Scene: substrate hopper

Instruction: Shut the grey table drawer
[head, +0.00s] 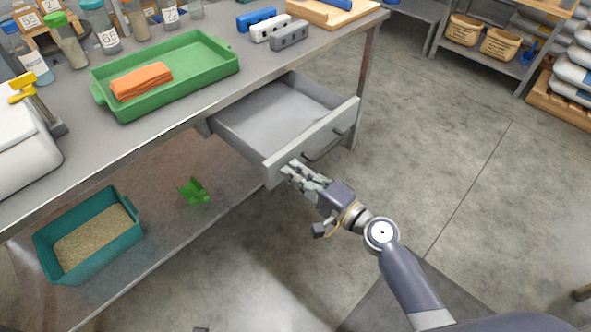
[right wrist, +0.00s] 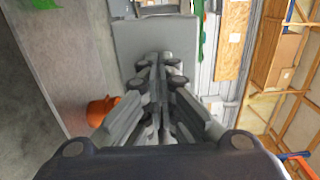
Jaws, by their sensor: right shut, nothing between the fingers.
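The grey table drawer (head: 270,115) is pulled out from under the metal table (head: 190,105) in the head view. It looks empty, and its front panel (head: 340,122) has a dark bar handle (head: 324,147). My right gripper (head: 289,170) is shut and empty. Its fingertips are at the left part of the drawer front, left of the handle; I cannot tell if they touch it. In the right wrist view the shut fingers (right wrist: 158,80) point at a grey panel that looks like the drawer front (right wrist: 155,38). My left gripper is not in view.
A teal bin (head: 110,245) and a green object (head: 193,191) are on the lower shelf. The floor (head: 450,130) right of the drawer is clear.

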